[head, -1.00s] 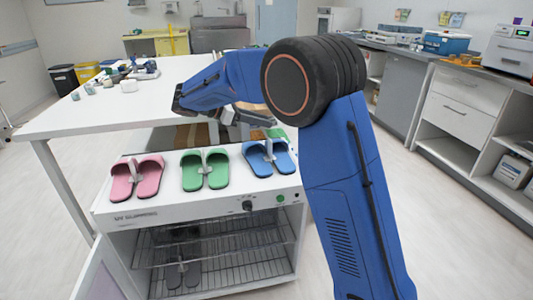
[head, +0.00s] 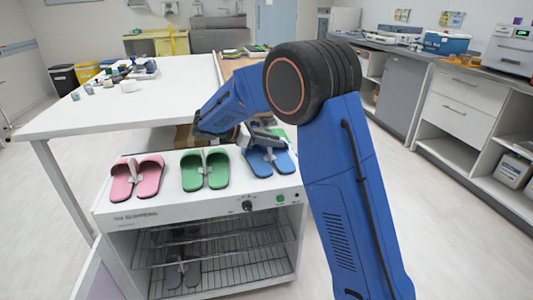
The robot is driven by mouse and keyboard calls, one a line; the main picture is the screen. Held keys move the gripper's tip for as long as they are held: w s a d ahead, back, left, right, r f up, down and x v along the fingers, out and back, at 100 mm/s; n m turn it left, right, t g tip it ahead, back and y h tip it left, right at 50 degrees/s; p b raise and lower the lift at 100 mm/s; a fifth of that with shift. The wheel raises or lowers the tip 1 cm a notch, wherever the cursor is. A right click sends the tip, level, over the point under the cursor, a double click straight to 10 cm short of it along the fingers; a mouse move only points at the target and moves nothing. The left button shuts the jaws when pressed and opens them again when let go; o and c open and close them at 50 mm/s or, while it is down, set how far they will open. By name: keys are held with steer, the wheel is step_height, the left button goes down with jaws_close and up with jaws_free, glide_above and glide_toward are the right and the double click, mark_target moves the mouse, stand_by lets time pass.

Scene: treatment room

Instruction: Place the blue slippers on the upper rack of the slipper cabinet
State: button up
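The blue slippers (head: 283,164) stand as a pair on top of the white slipper cabinet (head: 180,212), at the right end. My gripper (head: 268,145) is right over them and hides their upper middle part. I cannot tell whether its fingers touch the slippers or whether they are open. The cabinet front is open. Its upper wire rack (head: 215,250) looks empty. A dark grey pair of slippers (head: 183,272) is lower down inside, partly seen through the rack.
Green slippers (head: 192,172) and pink slippers (head: 150,178) stand on the cabinet top to the left of the blue pair. A white table (head: 110,112) is behind. The cabinet's open door (head: 98,278) is at the lower left. Floor is clear at the right.

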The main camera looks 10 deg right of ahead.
steer(key=x, duration=0.2)
steer(key=shift+d+f, duration=0.1)
steer(key=shift+d, duration=0.15)
jaws_close()
